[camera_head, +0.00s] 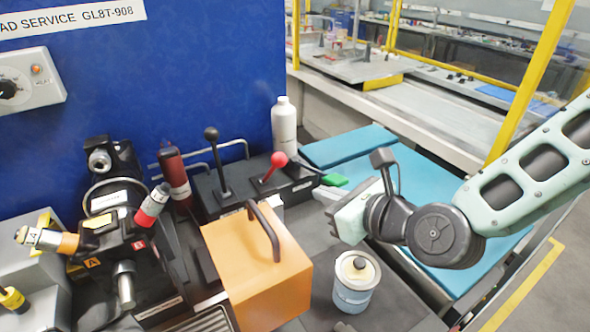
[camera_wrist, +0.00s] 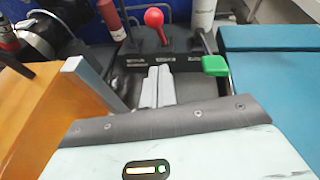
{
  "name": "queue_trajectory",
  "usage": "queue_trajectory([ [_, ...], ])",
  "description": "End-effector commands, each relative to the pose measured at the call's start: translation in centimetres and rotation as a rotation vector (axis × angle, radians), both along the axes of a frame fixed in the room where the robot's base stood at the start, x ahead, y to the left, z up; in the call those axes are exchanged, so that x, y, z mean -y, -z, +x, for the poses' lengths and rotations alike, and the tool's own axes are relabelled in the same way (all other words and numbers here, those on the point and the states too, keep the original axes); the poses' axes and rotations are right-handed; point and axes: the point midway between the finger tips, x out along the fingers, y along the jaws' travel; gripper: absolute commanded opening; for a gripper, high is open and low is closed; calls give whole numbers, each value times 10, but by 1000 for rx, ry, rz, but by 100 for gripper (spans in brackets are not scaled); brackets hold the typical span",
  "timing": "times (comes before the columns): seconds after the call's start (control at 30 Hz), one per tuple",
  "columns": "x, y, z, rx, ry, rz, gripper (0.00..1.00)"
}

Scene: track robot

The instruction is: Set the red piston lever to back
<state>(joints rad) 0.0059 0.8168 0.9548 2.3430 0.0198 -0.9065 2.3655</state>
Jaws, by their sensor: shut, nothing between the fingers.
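The red piston lever has a round red knob (camera_head: 279,159) on a thin shaft, set in a black lever box (camera_head: 230,196). In the head view its shaft leans to the upper right. In the wrist view the red knob (camera_wrist: 153,17) stands at the top middle, above the labelled front of the box (camera_wrist: 148,60). My gripper (camera_head: 326,192) is right of the box in the head view. Its two pale fingers (camera_wrist: 159,72) are together and empty, pointing toward the box below the red knob. They appear apart from the lever.
A black-knobbed lever (camera_head: 211,134) stands left of the red one, and a green handle (camera_head: 334,179) lies right. An orange box with a handle (camera_head: 262,270) stands close in front. A white bottle (camera_head: 284,125) stands behind. A lidded tin (camera_head: 356,284) stands below my gripper.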

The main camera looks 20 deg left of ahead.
Motion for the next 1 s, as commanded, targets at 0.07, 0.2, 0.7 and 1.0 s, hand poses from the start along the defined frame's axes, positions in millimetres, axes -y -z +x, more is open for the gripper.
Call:
queue_trajectory([
  [0.07, -15, 4, 8, -2, -2, 0, 0],
  [0.2, -38, 13, 22, 0, -3, 0, 0],
  [0.7, -76, 1, 45, 1, 0, -1, 0],
  [1.0, -76, 1, 45, 0, 0, -1, 0],
])
